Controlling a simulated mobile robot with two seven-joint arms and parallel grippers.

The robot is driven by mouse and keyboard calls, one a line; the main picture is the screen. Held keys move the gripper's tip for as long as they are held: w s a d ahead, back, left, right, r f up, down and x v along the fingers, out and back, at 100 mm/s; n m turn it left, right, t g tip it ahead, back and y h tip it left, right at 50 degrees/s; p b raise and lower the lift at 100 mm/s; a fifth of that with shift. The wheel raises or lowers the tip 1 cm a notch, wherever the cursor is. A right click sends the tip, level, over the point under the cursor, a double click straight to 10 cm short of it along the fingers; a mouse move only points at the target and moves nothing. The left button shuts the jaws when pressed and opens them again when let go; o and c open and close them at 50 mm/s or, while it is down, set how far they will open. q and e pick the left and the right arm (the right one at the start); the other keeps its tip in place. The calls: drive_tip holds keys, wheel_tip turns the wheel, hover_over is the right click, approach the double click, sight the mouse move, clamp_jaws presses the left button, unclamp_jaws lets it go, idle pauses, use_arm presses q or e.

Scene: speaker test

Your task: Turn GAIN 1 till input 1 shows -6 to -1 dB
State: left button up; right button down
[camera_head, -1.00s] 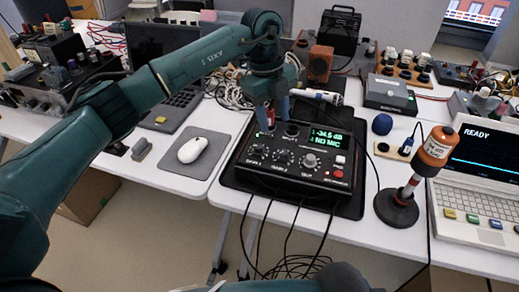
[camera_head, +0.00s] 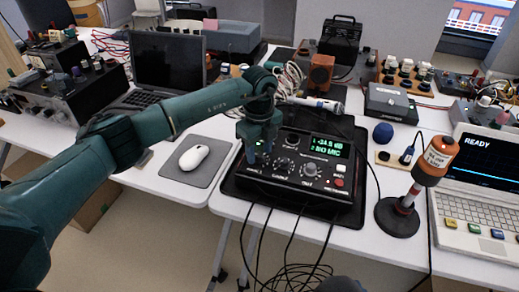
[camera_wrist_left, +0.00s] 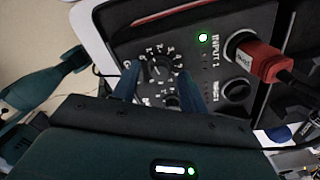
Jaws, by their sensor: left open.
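The black audio box (camera_head: 290,190) lies on a dark mat on the white table. Its green display (camera_head: 327,147) shows input 1 at about -34.5 dB and input 2 as NO MIC. My left gripper (camera_head: 257,157) points down over the box's left part and hides the GAIN 1 knob in the head view. In the left wrist view, the knob (camera_wrist_left: 160,68) with its number scale lies between the two blue fingers of my open left gripper (camera_wrist_left: 155,86). I cannot tell whether they touch it. A red plug (camera_wrist_left: 255,60) sits in INPUT 1, near a lit green light (camera_wrist_left: 203,38).
An orange-topped microphone stand (camera_head: 398,215) is right of the box, beside a white laptop-like device (camera_head: 470,215). A mouse (camera_head: 194,157) on a grey pad is at left. A blue foam ball (camera_head: 383,133) lies behind the stand. Cables hang off the front edge.

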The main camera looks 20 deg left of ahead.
use_arm(q)
drive_tip(key=shift+f, duration=0.25)
drive_tip(key=shift+c, duration=0.4)
clamp_jaws()
